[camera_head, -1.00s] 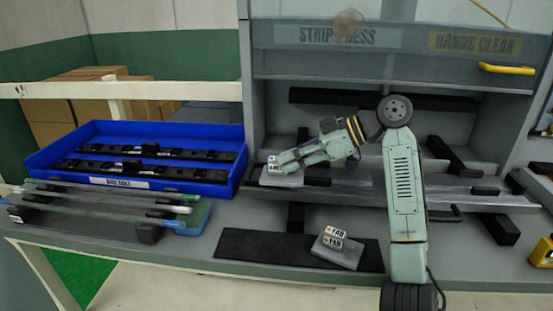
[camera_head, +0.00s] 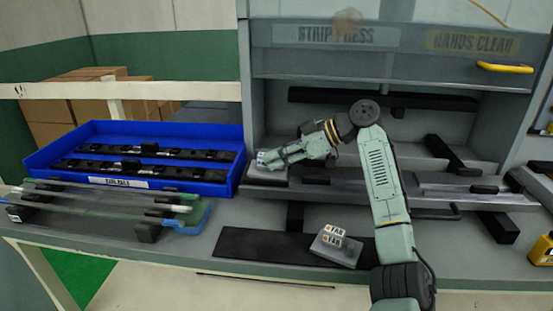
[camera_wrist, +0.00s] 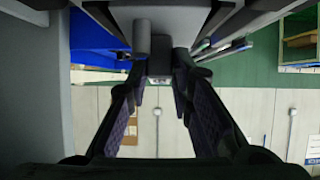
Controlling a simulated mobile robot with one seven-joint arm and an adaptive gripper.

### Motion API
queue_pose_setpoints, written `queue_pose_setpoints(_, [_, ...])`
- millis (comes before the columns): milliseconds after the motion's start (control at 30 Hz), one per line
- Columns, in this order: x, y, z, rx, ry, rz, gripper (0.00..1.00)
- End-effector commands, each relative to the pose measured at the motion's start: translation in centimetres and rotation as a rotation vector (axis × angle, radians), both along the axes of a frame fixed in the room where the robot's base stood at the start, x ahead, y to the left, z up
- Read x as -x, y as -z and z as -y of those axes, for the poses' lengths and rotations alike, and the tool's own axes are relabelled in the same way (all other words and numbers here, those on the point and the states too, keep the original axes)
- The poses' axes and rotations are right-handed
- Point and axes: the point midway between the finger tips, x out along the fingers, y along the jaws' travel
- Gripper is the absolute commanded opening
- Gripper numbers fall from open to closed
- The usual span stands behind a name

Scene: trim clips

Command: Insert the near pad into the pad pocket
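The near pad (camera_head: 268,172), a grey block with a small white label, is at the left end of the press bed. Its label is partly covered by my gripper (camera_head: 270,160), which reaches in from the right. In the wrist view my gripper's two dark fingers (camera_wrist: 160,82) converge on a dark block between their tips. The pad moves along with the fingers, so they appear shut on it. I cannot make out the pad pocket, nor whether the pad touches the bed. The far pad (camera_head: 337,250), grey with labels reading FAR, rests on the black mat (camera_head: 265,245).
A blue bin (camera_head: 60,155) with black strips stands at the left. Clear strips lie on a rack (camera_head: 100,213) before it. The strip press (camera_head: 380,65) stands behind, with a grey rail (camera_head: 350,193) across its bed. The mat's left part is free.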

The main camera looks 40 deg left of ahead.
Motion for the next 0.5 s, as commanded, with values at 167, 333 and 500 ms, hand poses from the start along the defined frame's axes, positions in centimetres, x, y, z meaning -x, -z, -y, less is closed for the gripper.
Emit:
queue_pose_setpoints(167, [0.15,0.51,-0.17,0.007,-0.004,-0.004,0.32])
queue_pose_setpoints(333, [0.12,0.35,-0.13,0.004,-0.003,-0.003,0.4])
queue_pose_setpoints(500, [0.11,0.26,-0.11,0.003,-0.003,-0.003,0.4])
